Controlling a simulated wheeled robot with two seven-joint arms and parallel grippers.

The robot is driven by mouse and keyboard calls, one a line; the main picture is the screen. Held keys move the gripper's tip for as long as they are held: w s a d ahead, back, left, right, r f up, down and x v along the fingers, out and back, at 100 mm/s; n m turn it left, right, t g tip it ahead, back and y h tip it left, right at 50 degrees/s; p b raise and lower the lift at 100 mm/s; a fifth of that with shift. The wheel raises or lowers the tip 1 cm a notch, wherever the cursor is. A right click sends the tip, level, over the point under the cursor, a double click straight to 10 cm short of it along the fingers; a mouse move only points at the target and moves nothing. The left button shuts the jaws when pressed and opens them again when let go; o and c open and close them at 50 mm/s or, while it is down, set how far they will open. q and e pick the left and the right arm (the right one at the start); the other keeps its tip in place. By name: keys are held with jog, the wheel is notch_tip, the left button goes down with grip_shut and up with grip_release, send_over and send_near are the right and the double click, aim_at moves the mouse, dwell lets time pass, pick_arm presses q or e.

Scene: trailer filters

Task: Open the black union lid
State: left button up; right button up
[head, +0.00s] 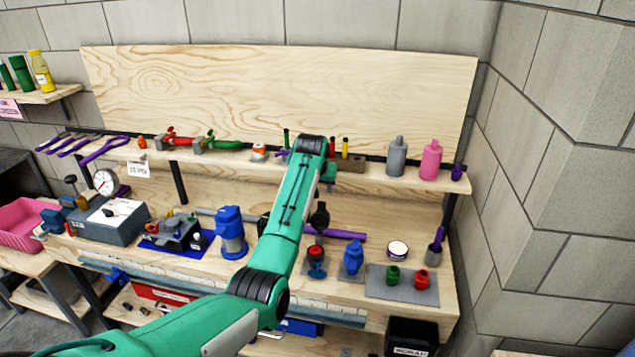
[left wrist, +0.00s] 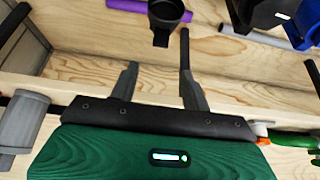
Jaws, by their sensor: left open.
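The black union (head: 319,216) stands upright on the bench, in front of the purple pipe, with its lid part at the top. In the left wrist view the black union (left wrist: 165,14) is at the top edge, partly cut off. My left gripper (left wrist: 158,52) is open and empty. Its two fingers point toward the union, which lies beyond the fingertips and roughly in line with the gap between them. In the head view my left gripper (head: 329,184) is small, just above the union, and partly hidden by my wrist. My right gripper does not show.
A shelf (head: 385,178) with grey and pink bottles runs above. A blue pump (head: 232,232) stands to the left.

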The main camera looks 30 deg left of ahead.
pick_arm(q)
jog(key=shift+b+v, duration=0.35)
jog(key=shift+v, duration=1.6)
